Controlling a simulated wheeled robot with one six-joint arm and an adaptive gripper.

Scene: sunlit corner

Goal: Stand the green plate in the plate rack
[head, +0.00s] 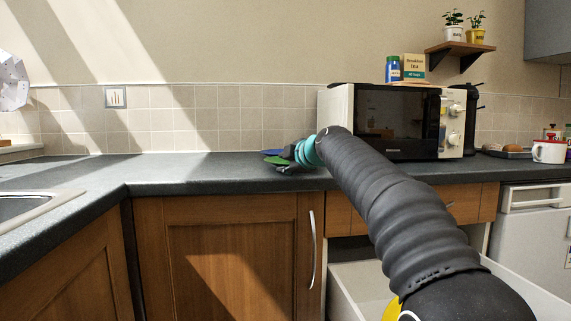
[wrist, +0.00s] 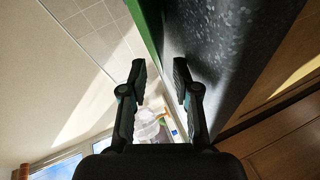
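In the wrist view a green edge (wrist: 147,18) runs beside the worktop, ahead of the gap between my fingers. My gripper (head: 282,166) is low over the worktop at the plate's near right side. In the wrist view its two fingers (wrist: 159,72) stand apart with no object clearly between them; I cannot tell whether they touch the plate. I cannot make out the plate rack in either view.
The microwave (head: 398,122) stands right of my gripper, behind my arm. The worktop (head: 190,170) is clear to the left, up to the sink (head: 28,206). A white drawer (head: 355,285) stands open below my arm, with something yellow (head: 391,310) partly showing.

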